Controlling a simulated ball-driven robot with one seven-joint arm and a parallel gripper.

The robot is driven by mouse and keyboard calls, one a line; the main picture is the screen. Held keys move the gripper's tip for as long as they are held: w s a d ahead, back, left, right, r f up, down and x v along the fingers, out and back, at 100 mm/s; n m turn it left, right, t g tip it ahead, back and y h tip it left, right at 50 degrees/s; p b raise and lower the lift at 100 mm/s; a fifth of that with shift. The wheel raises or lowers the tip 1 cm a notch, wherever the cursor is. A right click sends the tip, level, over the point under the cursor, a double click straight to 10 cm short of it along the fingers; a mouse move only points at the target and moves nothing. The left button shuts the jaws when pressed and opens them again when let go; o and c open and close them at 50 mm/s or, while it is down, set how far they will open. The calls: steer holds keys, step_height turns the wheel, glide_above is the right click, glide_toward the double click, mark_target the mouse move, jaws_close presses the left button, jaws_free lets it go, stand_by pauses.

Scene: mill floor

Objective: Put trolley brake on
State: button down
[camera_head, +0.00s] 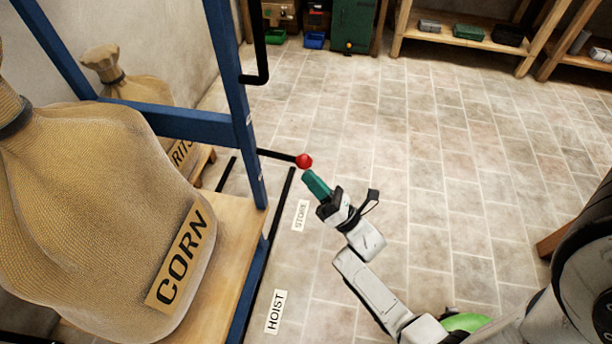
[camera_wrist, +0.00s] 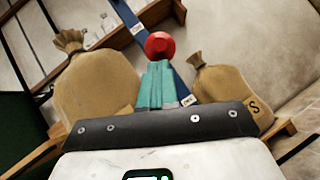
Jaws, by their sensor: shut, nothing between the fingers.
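The trolley has a blue frame (camera_head: 240,110) and a wooden deck (camera_head: 235,235) on the left in the head view. A black lever (camera_head: 277,154) sticks out to the right from its upright and ends in a red ball knob (camera_head: 304,161). The knob also shows in the wrist view (camera_wrist: 160,45), straight beyond the fingertips. My gripper (camera_head: 311,175), with teal fingers, is shut and empty just below and right of the knob. The fingers show close together in the wrist view (camera_wrist: 157,82). I cannot tell whether they touch the knob.
A large CORN sack (camera_head: 110,190) sits on the deck, and another sack (camera_head: 135,88) stands behind the frame. Floor labels read STORE (camera_head: 300,215) and HOIST (camera_head: 275,312). Wooden shelving (camera_head: 470,42) stands at the back. The tiled floor (camera_head: 450,150) between is clear.

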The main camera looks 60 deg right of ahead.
step_height(320, 180, up, 9)
steer(key=n+g+y+p, duration=0.2)
steer(key=g+p, duration=0.4)
steer(key=p, duration=0.6)
steer(key=shift+n+g, duration=0.4)
steer(key=shift+n, duration=0.4)
steer(key=shift+w+r, duration=0.1)
steer(key=shift+r, duration=0.1)
